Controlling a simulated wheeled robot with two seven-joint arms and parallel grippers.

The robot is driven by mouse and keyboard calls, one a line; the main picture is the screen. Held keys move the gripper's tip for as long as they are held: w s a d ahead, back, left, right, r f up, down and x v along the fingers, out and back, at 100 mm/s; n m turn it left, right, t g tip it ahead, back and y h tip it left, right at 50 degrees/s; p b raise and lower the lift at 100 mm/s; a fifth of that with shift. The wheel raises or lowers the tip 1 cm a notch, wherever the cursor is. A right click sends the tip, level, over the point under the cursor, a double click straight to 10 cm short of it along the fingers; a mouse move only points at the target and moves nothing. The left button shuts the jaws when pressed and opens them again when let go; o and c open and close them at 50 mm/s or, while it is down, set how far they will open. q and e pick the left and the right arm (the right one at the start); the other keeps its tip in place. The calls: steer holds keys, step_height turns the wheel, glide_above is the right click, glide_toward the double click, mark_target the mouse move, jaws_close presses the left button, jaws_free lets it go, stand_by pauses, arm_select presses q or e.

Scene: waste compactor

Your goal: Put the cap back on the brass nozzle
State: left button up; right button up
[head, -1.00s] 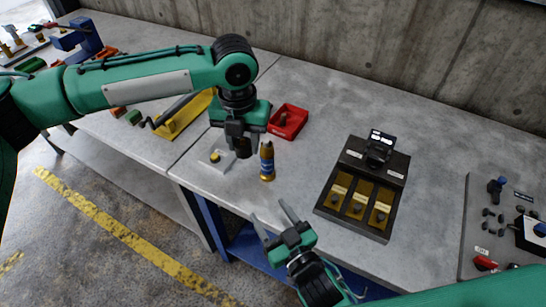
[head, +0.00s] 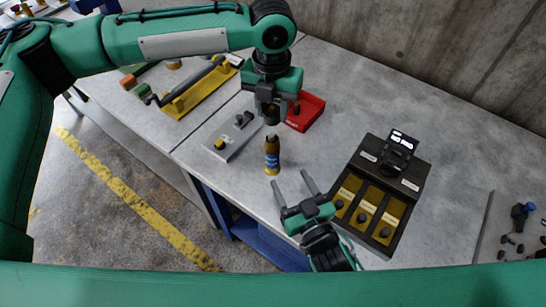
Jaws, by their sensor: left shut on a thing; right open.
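The brass nozzle (head: 272,160) stands upright on the grey bench, with a blue band around its body and a tapered top. My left gripper (head: 271,112) is shut on a dark cap (head: 271,119), just above and slightly behind the nozzle's tip in the picture. A small gap seems to show between cap and tip; the exact height and alignment cannot be told. My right gripper (head: 293,183) is open and empty, in front of the nozzle and slightly to its right, with its fingers pointing towards it.
A grey block (head: 229,148) with a yellow knob lies left of the nozzle. A red tray (head: 311,109) is behind it. A black stand (head: 392,160) with brass-coloured panels is to the right. A yellow fixture (head: 203,93) lies farther left. The bench's front edge is close by.

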mark_target(275, 152)
arm_select(q)
steer(key=shift+w, duration=0.1)
arm_select(e)
steer(key=x, duration=1.2)
jaws_close()
arm_select(q)
steer(key=shift+f, duration=2.5)
steer(key=shift+f, duration=0.9)
steer(key=shift+f, duration=0.55)
